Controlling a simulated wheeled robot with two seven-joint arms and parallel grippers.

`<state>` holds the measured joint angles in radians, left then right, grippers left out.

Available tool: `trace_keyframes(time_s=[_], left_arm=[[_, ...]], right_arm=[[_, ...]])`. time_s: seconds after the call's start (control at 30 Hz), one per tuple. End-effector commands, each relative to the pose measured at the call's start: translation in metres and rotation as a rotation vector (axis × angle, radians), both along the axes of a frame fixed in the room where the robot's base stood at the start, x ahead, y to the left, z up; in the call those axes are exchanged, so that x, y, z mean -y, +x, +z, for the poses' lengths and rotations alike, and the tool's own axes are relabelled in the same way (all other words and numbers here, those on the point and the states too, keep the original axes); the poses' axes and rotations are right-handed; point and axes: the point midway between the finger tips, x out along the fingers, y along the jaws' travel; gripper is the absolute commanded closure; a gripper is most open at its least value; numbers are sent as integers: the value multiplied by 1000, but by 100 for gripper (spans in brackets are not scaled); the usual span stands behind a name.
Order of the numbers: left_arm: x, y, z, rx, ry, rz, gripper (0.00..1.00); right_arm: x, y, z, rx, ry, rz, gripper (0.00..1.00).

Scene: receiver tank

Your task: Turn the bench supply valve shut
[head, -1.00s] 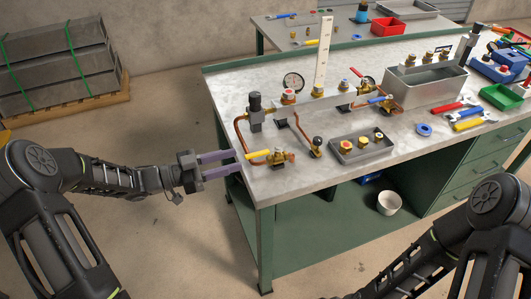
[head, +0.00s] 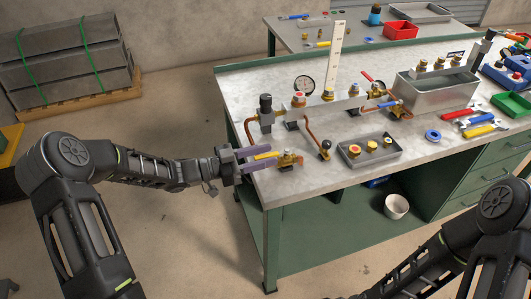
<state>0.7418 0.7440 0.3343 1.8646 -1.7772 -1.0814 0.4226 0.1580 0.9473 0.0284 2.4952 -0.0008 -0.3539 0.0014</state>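A brass valve (head: 288,159) with a yellow lever (head: 264,155) sits at the near left corner of the grey bench top, joined to copper pipe. The lever points left, toward my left gripper (head: 269,158). The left gripper's two purple fingers are apart, one on the far side of the lever and one on the near side. I cannot tell whether either finger touches it. My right arm comes in at the lower right, and its gripper is out of the frame. Other valves on the pipework have a red lever (head: 368,77) and a blue lever (head: 386,103).
A pressure gauge (head: 304,85), a white scale (head: 337,58) and a black-knobbed part (head: 325,147) stand close by. A grey tray of fittings (head: 386,158) lies to the right. Wrenches (head: 470,117) lie farther right. A white bucket (head: 396,207) stands below.

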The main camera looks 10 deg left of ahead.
Motion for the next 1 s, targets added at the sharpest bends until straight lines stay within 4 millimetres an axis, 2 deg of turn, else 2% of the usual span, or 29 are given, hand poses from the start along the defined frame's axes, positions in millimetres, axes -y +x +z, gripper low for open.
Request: trace_keyframes(time_s=[0.33, 0.77, 1.0], left_arm=[[4, 3, 0, 1, -1, 0, 64], [4, 2, 0, 0, 0, 0, 99], [4, 2, 0, 0, 0, 1, 100]], right_arm=[[0, 0, 1, -1, -1, 0, 64], [0, 0, 1, 0, -1, 0, 64], [0, 0, 1, -1, -1, 0, 64]])
